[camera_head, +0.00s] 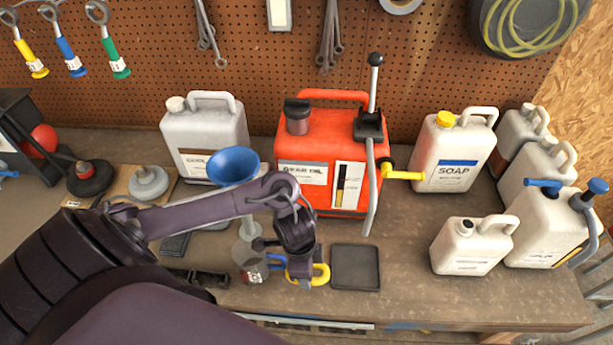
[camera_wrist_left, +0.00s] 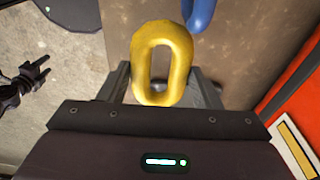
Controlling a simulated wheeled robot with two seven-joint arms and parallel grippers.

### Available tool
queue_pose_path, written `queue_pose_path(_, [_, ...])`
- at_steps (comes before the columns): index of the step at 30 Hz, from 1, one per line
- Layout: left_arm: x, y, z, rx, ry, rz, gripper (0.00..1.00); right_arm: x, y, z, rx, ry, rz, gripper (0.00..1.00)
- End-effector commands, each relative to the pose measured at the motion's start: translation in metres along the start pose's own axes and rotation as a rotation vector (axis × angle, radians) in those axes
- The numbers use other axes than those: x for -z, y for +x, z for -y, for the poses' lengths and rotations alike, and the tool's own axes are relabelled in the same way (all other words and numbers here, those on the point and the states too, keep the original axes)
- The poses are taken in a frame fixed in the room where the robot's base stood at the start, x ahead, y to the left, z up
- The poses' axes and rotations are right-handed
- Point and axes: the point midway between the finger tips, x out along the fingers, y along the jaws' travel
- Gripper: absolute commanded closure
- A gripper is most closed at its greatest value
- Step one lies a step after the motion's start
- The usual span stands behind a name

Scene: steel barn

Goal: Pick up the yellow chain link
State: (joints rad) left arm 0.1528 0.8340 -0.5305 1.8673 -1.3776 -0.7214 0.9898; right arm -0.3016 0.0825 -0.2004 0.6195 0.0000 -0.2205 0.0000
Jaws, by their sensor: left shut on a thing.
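The yellow chain link (camera_wrist_left: 163,62) stands between the two fingers of my left gripper (camera_wrist_left: 163,88) in the left wrist view, and the fingers are shut on it. In the head view the left gripper (camera_head: 302,272) is low over the front of the workbench, and part of the yellow link (camera_head: 322,274) shows beside it. A blue link (camera_wrist_left: 199,14) lies close to the yellow one; it also shows left of the gripper in the head view (camera_head: 276,262). My right gripper (camera_wrist_left: 42,68) shows small at the left of the wrist view, its fingers apart and empty.
A dark square tray (camera_head: 355,268) lies just right of the gripper. A clear bottle (camera_head: 249,262) stands close on its left. White jugs (camera_head: 472,246) crowd the right side.

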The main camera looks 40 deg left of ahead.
Motion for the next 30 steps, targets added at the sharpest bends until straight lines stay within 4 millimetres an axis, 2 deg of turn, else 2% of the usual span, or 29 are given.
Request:
queue_pose_path(1, [0.003,-0.013,0.002,0.006,0.004,-0.004,0.7,0.001,-0.003,0.0,0.0,0.0,0.0,0.46])
queue_pose_path(5, [0.006,-0.042,0.002,0.006,0.005,-0.002,0.7,0.002,-0.012,0.0,0.0,0.001,-0.001,0.46])
queue_pose_path(9, [0.009,-0.079,0.003,0.01,0.005,0.0,0.7,0.004,-0.032,-0.001,0.0,0.001,-0.002,0.46])
queue_pose_path(13, [0.012,-0.102,0.004,0.011,0.004,0.0,0.7,0.005,-0.034,0.0,0.001,0.002,-0.003,0.46])
queue_pose_path(22, [0.018,-0.132,0.002,0.007,0.004,-0.004,0.7,0.005,-0.029,0.003,0.004,0.003,-0.004,0.46])
queue_pose_path(30, [0.019,-0.147,0.001,0.003,0.001,-0.002,0.7,0.006,-0.03,0.003,0.004,0.003,-0.004,0.46])
